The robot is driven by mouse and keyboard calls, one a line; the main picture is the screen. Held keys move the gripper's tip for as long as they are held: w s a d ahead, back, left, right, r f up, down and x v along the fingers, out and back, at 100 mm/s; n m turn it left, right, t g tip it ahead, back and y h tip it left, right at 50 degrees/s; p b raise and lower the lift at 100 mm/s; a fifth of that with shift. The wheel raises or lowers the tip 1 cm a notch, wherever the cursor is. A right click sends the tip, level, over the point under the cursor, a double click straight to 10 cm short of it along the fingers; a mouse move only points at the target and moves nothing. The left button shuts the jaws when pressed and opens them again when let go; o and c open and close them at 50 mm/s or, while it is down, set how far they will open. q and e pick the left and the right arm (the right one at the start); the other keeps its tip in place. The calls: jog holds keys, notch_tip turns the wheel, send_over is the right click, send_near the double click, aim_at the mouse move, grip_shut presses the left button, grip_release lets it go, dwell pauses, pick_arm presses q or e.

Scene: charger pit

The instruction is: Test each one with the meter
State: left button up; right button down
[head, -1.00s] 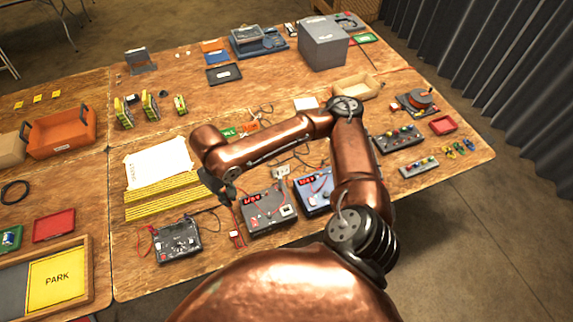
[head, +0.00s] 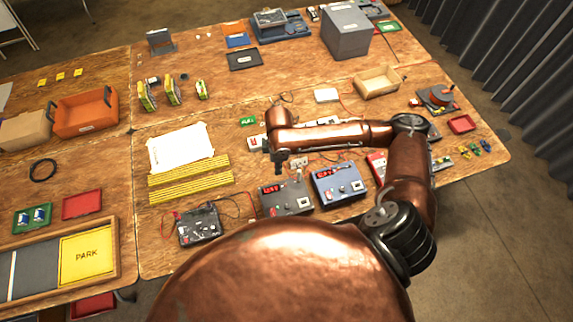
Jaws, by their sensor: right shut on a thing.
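My right gripper (head: 280,161) points down over the table just behind the grey box, its fingers small and dark. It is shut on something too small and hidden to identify. A grey box (head: 286,197) and a blue box (head: 338,184) with red lit displays stand side by side in front of it. A dark instrument (head: 200,227) with red and dark leads lies at their left. I cannot tell for sure which is the meter. Yellow-and-black packs (head: 172,91) stand upright farther back. My left gripper is not in view.
Yellow striped strips (head: 190,178) and a white sheet (head: 181,148) lie left of the gripper. An orange bin (head: 84,114) and a framed PARK board (head: 88,258) are at the left. A grey block (head: 345,32) stands at the back. Bare wood shows around the packs.

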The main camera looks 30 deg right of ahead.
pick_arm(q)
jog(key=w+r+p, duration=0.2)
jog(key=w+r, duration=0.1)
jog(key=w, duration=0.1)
pick_arm(e)
jog(key=d+f+n+b, duration=0.1)
jog(key=f+n, duration=0.1)
jog(key=f, duration=0.1)
jog(key=d+f+n+b, duration=0.1)
jog(key=f+n+b, duration=0.1)
jog(key=d+f+n+b, duration=0.1)
jog(key=f+n+b, duration=0.1)
jog(key=f, duration=0.1)
jog(key=shift+s+f+n, duration=0.3)
jog(key=shift+s, duration=0.1)
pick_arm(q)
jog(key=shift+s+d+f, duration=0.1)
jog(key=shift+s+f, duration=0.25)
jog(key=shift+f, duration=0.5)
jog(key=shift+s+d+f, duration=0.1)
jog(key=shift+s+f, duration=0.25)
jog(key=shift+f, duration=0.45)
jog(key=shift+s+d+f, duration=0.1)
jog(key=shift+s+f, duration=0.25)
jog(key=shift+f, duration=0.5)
pick_arm(e)
jog(key=shift+f, duration=0.45)
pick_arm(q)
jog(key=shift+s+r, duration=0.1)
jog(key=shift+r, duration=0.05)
